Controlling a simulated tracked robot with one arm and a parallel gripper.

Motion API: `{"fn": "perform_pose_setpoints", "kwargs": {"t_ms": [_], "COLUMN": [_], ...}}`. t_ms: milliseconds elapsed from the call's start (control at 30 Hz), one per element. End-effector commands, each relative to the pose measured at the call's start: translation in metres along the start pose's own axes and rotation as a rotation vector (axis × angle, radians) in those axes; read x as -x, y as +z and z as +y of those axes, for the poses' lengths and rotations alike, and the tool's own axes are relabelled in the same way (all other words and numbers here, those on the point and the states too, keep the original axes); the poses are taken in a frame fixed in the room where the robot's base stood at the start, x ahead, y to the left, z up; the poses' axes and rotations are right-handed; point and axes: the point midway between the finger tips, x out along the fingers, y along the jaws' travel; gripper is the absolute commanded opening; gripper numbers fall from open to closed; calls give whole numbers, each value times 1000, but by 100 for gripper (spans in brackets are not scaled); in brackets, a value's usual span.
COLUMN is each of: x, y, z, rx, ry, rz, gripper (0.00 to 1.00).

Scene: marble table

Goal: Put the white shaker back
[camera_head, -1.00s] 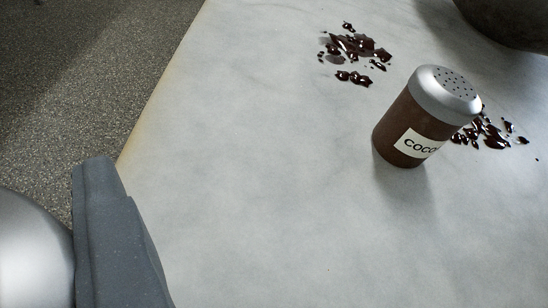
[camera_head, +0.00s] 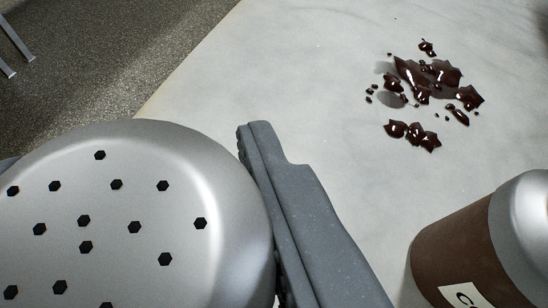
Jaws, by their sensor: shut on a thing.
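A shaker (camera_head: 110,210) with a domed silver lid full of dark holes fills the lower left, close to the camera. Its body is hidden below the lid, so I cannot see its colour. My gripper (camera_head: 135,155) is shut on this shaker. One grey finger presses along the lid's right side, and only a sliver of the other shows at the left edge. The pale marble table (camera_head: 330,70) lies beyond. I cannot tell whether the held shaker touches the table.
A brown shaker (camera_head: 455,255) with a silver lid and a partly visible white label stands on the table at lower right, cut by the frame. Dark glossy spills (camera_head: 425,80) lie at upper right. The table's edge runs diagonally at upper left, with speckled floor (camera_head: 110,60) beyond.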

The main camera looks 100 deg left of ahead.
Motion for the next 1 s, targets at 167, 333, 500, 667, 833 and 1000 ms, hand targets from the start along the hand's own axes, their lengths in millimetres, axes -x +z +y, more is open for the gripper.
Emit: {"fn": "perform_pose_setpoints", "kwargs": {"t_ms": [167, 333, 500, 667, 833, 1000], "x": [-6, -17, -23, -22, -22, -23], "y": [0, 14, 28, 27, 27, 27], "z": [8, 18, 18, 18, 18, 18], "rx": [-2, -3, -1, -1, -1, -1], "ry": [-3, -4, -4, -4, -5, -5], "rz": [0, 2, 2, 0, 0, 0], "gripper": [28, 28, 28, 28, 76, 76]}}
